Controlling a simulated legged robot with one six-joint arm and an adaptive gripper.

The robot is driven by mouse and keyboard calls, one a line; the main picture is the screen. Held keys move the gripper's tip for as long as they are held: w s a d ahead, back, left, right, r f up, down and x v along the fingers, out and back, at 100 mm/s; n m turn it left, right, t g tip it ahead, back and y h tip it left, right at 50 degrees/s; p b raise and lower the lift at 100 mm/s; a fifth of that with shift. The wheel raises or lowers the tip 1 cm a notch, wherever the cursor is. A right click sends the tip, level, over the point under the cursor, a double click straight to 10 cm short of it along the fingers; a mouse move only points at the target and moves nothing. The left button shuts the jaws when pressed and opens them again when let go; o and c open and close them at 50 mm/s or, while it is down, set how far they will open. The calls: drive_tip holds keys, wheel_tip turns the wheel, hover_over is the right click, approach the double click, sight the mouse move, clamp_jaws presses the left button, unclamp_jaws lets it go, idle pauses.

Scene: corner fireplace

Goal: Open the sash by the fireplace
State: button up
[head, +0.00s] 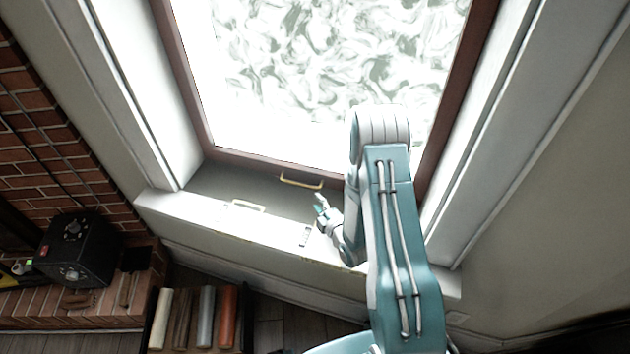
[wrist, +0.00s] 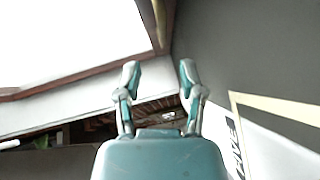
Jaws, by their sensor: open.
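The sash (head: 262,164) has a dark brown frame around bright, swirl-patterned glass. It appears shut in the white window recess, and its brown frame also shows at the upper left of the wrist view (wrist: 70,74). A brass-coloured handle (head: 301,181) sits at the bottom of the sash. My gripper (head: 319,206) is just below and right of this handle in the head view, apart from it. In the wrist view, my gripper (wrist: 159,75) has its two fingers spread with nothing between them. A pale yellow bar (wrist: 280,108) lies right of the fingers; I cannot tell whether it is the handle.
A pale handle-like piece (head: 247,205) and a small plate (head: 305,236) are on the white sill (head: 200,215). A brick fireplace (head: 35,130) with a black box (head: 75,248) stands left. Several books (head: 195,318) stand below. White window jambs flank the recess.

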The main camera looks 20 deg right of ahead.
sight(300, 185)
drive_tip(key=shift+s+f, duration=0.15)
drive_tip(key=shift+f, duration=0.05)
drive_tip(key=shift+a, duration=0.35)
drive_tip(key=w, duration=0.1)
drive_tip(key=w+a, duration=0.2)
drive_tip(key=shift+w+a+f, duration=0.2)
drive_tip(key=shift+w+f, duration=0.05)
drive_tip(key=shift+w, duration=0.15)
drive_tip(key=w, duration=0.3)
drive_tip(key=w+f, duration=0.1)
drive_tip(key=w, duration=0.1)
drive_tip(key=shift+w+d, duration=0.25)
drive_tip(key=shift+d, duration=0.15)
drive_tip(key=shift+w+a, duration=0.1)
drive_tip(key=shift+w, duration=0.2)
drive_tip(key=shift+w+a, duration=0.2)
drive_tip(key=shift+a, duration=0.05)
drive_tip(key=shift+w+a, duration=0.1)
drive_tip(key=shift+a, duration=0.4)
drive_tip(key=shift+d, duration=0.15)
drive_tip(key=c, duration=0.4)
drive_tip(key=shift+d, duration=0.2)
clamp_jaws()
drive_tip(key=shift+d, duration=0.1)
